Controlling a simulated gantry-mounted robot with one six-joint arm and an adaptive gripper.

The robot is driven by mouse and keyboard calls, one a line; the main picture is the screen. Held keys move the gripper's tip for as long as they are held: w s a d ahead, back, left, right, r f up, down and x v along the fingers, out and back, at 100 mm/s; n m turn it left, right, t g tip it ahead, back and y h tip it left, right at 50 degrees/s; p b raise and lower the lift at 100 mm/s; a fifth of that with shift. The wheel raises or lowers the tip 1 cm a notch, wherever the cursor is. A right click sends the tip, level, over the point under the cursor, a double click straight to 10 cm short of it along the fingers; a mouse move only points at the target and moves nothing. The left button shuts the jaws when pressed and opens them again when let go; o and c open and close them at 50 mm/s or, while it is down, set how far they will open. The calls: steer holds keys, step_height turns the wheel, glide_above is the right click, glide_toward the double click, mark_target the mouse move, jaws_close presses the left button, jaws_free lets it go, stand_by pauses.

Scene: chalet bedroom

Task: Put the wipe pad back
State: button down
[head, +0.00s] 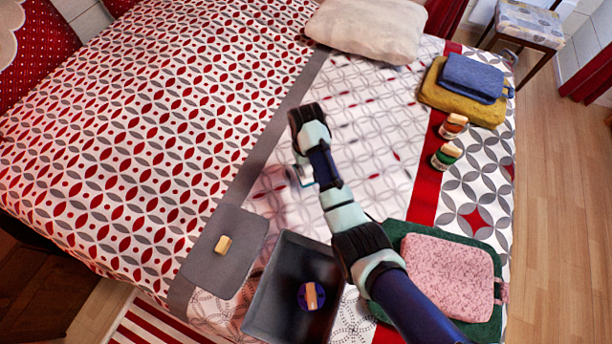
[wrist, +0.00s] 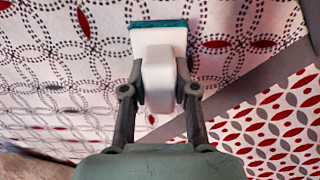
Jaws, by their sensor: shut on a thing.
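The wipe pad (wrist: 160,75) is a white block with a teal pad along its far edge. In the wrist view my gripper (wrist: 158,97) is shut on its white part, one finger on each side. The pad is over the white patterned bedspread; its exact height is hard to tell. In the head view my gripper (head: 301,173) is small and partly hidden by my arm, above the middle of the bed. Below it to the left lies a flat grey mat (head: 205,262) with a small tan block (head: 223,244) on it.
A dark tray (head: 267,303) holds a purple round piece with a tan grip (head: 311,296). A pink pad (head: 445,275) lies on a green one at right. Two tan-topped items, orange (head: 452,131) and green (head: 443,160), stand near folded blue (head: 473,77) and mustard cloths (head: 445,98).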

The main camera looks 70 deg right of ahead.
steer(key=shift+f+b, duration=0.7)
steer(key=shift+f, duration=1.7)
steer(key=c, duration=0.9)
jaws_free()
step_height(320, 180, up, 12)
steer(key=p, duration=0.3)
steer(key=shift+r+p, duration=0.15)
steer(key=shift+p, duration=0.25)
steer(key=shift+w, duration=0.1)
